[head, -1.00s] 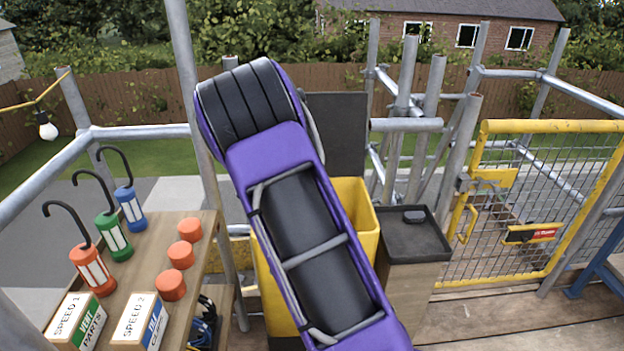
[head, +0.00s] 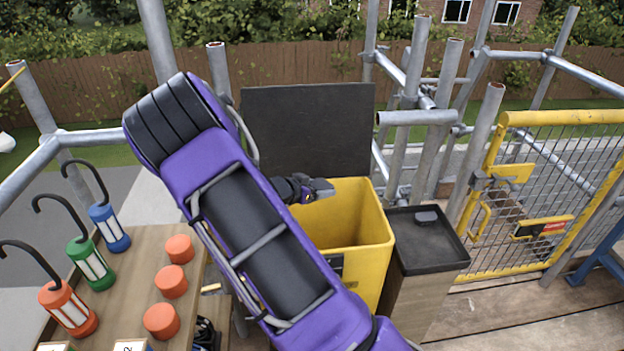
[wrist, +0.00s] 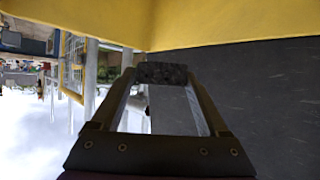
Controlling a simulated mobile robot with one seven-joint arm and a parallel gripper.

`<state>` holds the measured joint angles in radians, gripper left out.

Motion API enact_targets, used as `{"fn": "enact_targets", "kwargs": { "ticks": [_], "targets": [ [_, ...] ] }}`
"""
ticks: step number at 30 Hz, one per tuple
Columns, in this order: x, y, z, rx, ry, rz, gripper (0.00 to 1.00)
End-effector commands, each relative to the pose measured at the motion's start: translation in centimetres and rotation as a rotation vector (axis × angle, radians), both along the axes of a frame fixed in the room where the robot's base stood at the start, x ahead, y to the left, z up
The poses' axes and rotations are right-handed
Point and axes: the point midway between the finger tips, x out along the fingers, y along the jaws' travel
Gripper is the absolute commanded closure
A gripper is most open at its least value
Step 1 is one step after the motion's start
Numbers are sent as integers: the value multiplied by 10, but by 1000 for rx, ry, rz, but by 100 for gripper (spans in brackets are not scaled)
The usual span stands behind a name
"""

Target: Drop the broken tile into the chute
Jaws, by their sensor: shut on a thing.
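The yellow chute (head: 362,262) stands in the middle of the head view with its top open. My gripper (head: 312,190) is over the left back part of its mouth, in front of the dark backboard. A small grey piece, the broken tile (head: 323,187), shows at its tip. In the wrist view my gripper (wrist: 160,85) is shut on the broken tile (wrist: 160,73), a dark speckled piece across the fingertips. The chute's yellow wall (wrist: 220,22) fills the top of that view. My arm covers the chute's left side in the head view.
A dark upright board (head: 305,125) stands behind the chute. A black tray (head: 425,240) on a wooden stand is close on the right. A wooden bench (head: 130,265) with lamps and orange discs is at left. A yellow mesh gate (head: 545,200) and scaffold poles are at right.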

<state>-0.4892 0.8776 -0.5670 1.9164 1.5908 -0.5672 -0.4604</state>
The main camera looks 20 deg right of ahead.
Motion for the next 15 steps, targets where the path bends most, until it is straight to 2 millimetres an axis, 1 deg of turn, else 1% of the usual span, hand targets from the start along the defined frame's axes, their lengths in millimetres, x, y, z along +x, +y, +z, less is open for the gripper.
{"fn": "enact_targets", "kwargs": {
  "ticks": [5,15],
  "targets": [
    [0,0,-11,-2,3,1,88],
    [0,0,-53,-1,0,1,88]
  ]
}}
